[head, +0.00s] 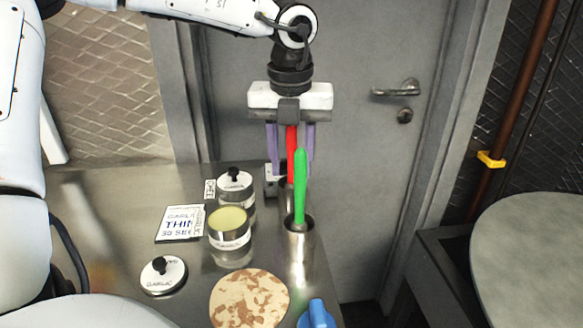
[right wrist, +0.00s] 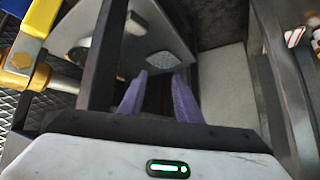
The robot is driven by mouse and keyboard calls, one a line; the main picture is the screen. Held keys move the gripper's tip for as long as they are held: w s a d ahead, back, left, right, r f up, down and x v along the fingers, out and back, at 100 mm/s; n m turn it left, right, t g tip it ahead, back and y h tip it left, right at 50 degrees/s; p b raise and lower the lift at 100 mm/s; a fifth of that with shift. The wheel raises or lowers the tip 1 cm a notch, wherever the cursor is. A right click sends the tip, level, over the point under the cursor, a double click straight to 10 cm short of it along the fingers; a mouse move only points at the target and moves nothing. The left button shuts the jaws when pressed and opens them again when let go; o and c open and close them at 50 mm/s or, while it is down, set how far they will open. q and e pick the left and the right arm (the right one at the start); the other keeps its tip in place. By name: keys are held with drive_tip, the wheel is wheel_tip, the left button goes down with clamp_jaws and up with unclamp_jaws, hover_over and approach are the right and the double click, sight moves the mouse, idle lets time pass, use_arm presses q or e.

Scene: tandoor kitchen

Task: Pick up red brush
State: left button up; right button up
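The red brush (head: 292,145) stands upright with its handle between the two purple fingers of my left gripper (head: 291,150). Narrow gaps show on both sides of the handle, so the fingers look open around it. Its lower end is in or behind a metal cup (head: 284,198), partly hidden. A green brush (head: 300,180) stands in a nearer metal cup (head: 299,245) and overlaps the red one. My right gripper (right wrist: 160,95) shows only in the right wrist view, with its purple fingers apart and nothing seen between them.
The steel counter (head: 110,210) holds glass jars (head: 230,245), a loose lid (head: 162,275), a label card (head: 180,224), a round speckled flatbread (head: 249,300) and a blue object (head: 316,316). A grey door (head: 360,150) stands behind. A round grey surface (head: 535,250) is at right.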

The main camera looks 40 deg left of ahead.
use_arm(q)
clamp_jaws()
wheel_tip(320, 180, up, 10)
drive_tip(key=shift+r+p, duration=0.1)
drive_tip(key=shift+p, duration=0.2)
idle(0.3)
